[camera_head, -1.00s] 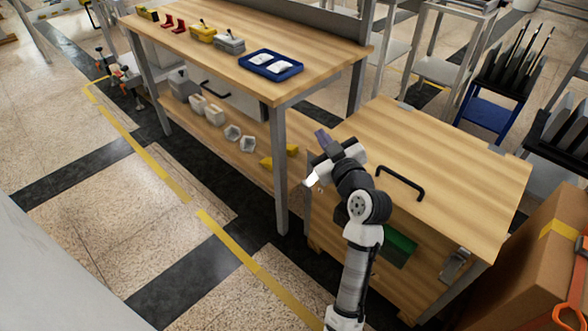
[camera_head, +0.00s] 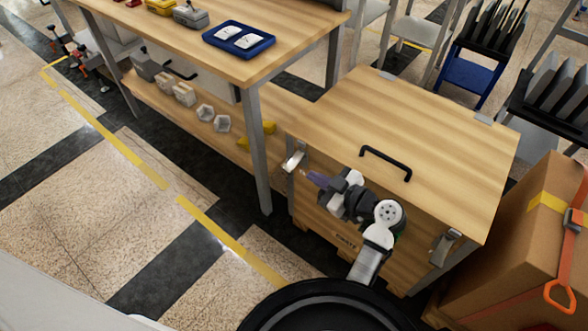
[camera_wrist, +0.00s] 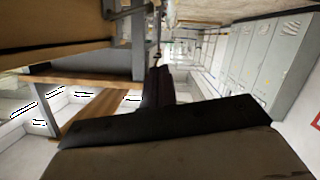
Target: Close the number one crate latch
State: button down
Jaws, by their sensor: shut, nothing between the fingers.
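The wooden crate (camera_head: 440,130) has a flat lid with a black handle (camera_head: 386,158). One metal latch (camera_head: 293,160) is at its front left corner and stands out at a tilt. A second metal latch (camera_head: 445,247) is on the front face near the right corner. I cannot read which latch is number one. My gripper (camera_head: 309,176) is shut and empty, in front of the crate's left end, close to the left latch and pointing toward it. Contact cannot be told. My dark gripper also fills the middle of the wrist view (camera_wrist: 156,85); no latch is clear there.
A wooden workbench (camera_head: 300,50) with a blue tray (camera_head: 239,40) stands left of the crate; its metal leg (camera_head: 256,150) is near the left latch. A strapped cardboard box (camera_head: 520,240) stands at the right. The floor at front left is clear.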

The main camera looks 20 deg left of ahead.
jog(key=p, duration=0.2)
send_over(291, 170)
jog(key=s, duration=0.2)
notch_tip(291, 170, down, 2)
jog(key=f, duration=0.3)
jog(key=shift+w+d, duration=0.25)
jog(key=shift+w+f, duration=0.1)
jog(key=shift+f, duration=0.5)
notch_tip(291, 170, down, 2)
jog(key=b, duration=0.5)
jog(key=shift+f, duration=0.15)
jog(key=shift+r, duration=0.2)
